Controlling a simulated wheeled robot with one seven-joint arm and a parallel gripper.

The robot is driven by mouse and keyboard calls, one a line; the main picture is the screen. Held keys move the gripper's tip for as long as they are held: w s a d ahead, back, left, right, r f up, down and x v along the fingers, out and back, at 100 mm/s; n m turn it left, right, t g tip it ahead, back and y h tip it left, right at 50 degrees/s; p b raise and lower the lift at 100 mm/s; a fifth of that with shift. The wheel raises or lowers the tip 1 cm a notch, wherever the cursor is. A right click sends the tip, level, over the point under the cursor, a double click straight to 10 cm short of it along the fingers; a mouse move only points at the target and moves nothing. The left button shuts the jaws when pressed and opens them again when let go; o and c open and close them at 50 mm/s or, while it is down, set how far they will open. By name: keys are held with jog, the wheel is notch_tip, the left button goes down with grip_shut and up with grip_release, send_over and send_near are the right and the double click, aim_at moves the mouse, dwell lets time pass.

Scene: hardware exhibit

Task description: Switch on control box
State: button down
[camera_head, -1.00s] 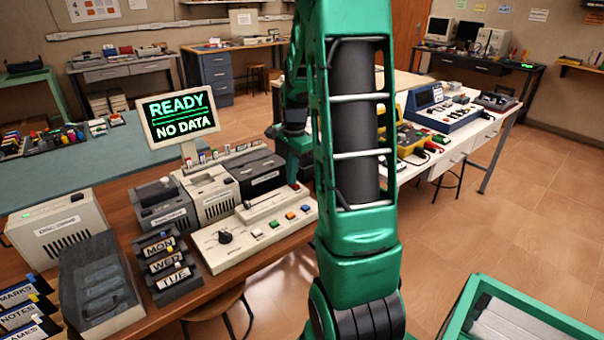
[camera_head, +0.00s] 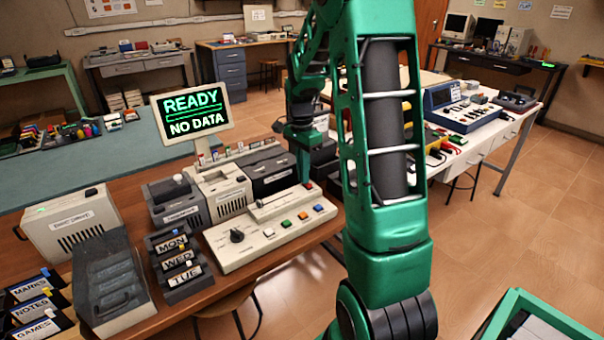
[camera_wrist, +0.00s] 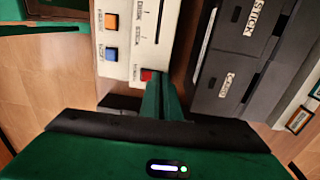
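The control box (camera_head: 262,252) is a cream panel on the brown table, with a dark knob (camera_head: 237,236) and a row of coloured buttons. A red switch (camera_head: 308,185) sits at its far right end and also shows in the wrist view (camera_wrist: 146,75). My gripper (camera_head: 304,178) points down at that end. In the wrist view its green fingers (camera_wrist: 158,82) look closed together, with nothing seen between them. The tips are right beside the red switch; I cannot tell whether they touch it. A monitor (camera_head: 192,113) behind reads "READY" and "NO DATA".
Grey and cream device units (camera_head: 223,190) stand close behind the panel. Labelled MON, WED and TUE cartridges (camera_head: 178,262) and a grey case (camera_head: 108,282) are to its left. A stool (camera_head: 228,305) is under the table. The floor (camera_head: 500,240) at right is open.

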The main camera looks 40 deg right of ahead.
jog(key=shift+s+d+f, duration=0.15)
jog(key=shift+s+f, duration=0.5)
jog(key=shift+s, duration=0.2)
jog(key=shift+r, duration=0.1)
jog(key=w+r, duration=0.4)
jog(key=r, duration=1)
jog(key=shift+r, duration=0.35)
jog(key=shift+w, duration=0.1)
